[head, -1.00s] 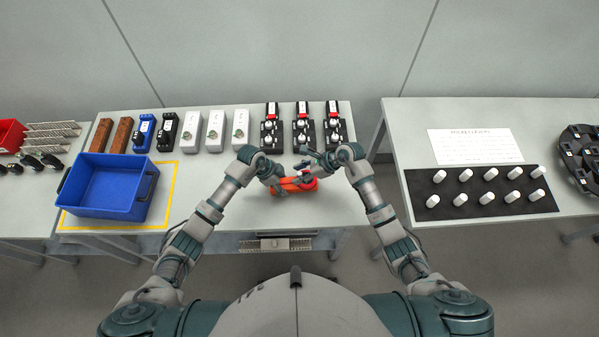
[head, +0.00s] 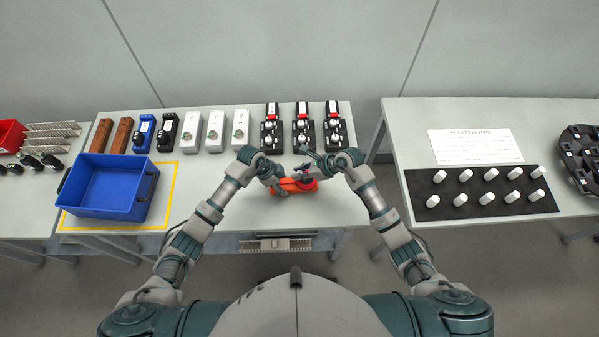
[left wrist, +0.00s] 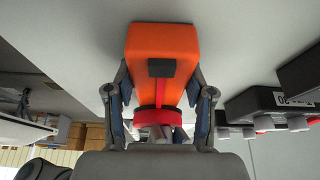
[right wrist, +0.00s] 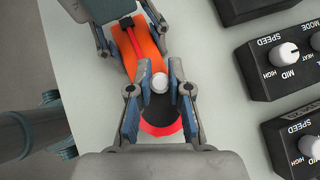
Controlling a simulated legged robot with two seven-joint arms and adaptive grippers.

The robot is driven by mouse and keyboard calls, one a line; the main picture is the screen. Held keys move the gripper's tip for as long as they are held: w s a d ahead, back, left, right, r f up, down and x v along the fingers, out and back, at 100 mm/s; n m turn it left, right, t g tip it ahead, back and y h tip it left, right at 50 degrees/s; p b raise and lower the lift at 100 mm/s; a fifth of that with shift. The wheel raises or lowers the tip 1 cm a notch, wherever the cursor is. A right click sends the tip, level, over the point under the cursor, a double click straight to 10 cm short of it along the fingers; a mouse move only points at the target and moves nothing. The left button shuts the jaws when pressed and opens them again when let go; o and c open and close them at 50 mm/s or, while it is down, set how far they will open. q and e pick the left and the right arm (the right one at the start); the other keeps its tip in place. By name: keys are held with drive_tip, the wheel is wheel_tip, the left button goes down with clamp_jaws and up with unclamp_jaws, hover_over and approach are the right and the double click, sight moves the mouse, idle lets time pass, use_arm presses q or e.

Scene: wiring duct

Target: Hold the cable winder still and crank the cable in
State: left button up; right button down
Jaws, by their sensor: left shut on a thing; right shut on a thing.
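The cable winder has an orange body (head: 290,187) and lies near the front edge of the middle table. My left gripper (head: 274,182) is shut on the body, with one finger along each side in the left wrist view (left wrist: 158,95). A red cable strip (right wrist: 128,35) runs along the body from a black block to the red-rimmed dark drum (right wrist: 160,125). My right gripper (right wrist: 159,82) is shut on the pale round crank knob (right wrist: 160,83) above the drum. The fingers and palm hide part of the drum.
Several black control boxes with knobs (head: 302,130) stand behind the winder. White boxes (head: 215,131) stand to their left. A blue bin (head: 110,188) sits inside a yellow outline at left. A gap separates the right table, which holds a black mat (head: 480,193) with white cylinders.

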drive_tip(key=m+t+h, duration=0.1)
drive_tip(key=m, duration=0.1)
drive_tip(key=m+t+h, duration=0.1)
drive_tip(key=m, duration=0.1)
drive_tip(key=w+d+m+t+h, duration=0.1)
drive_tip(key=m+t, duration=0.1)
drive_tip(key=shift+m, duration=0.3)
drive_tip(key=shift+w+a+r+m+t+h, duration=0.15)
drive_tip(key=shift+w+r+m+t+h, duration=0.1)
drive_tip(key=shift+m+t+h, duration=0.25)
drive_tip(key=shift+m, duration=0.4)
drive_tip(key=shift+d+f, duration=0.2)
drive_tip(key=shift+d, duration=0.05)
drive_tip(key=c, duration=1.1)
unclamp_jaws()
drive_tip(key=shift+o, duration=0.2)
drive_tip(key=shift+s, duration=0.1)
drive_tip(key=v, duration=1.1)
drive_tip(key=shift+s+r, duration=0.3)
drive_tip(key=shift+s, duration=0.05)
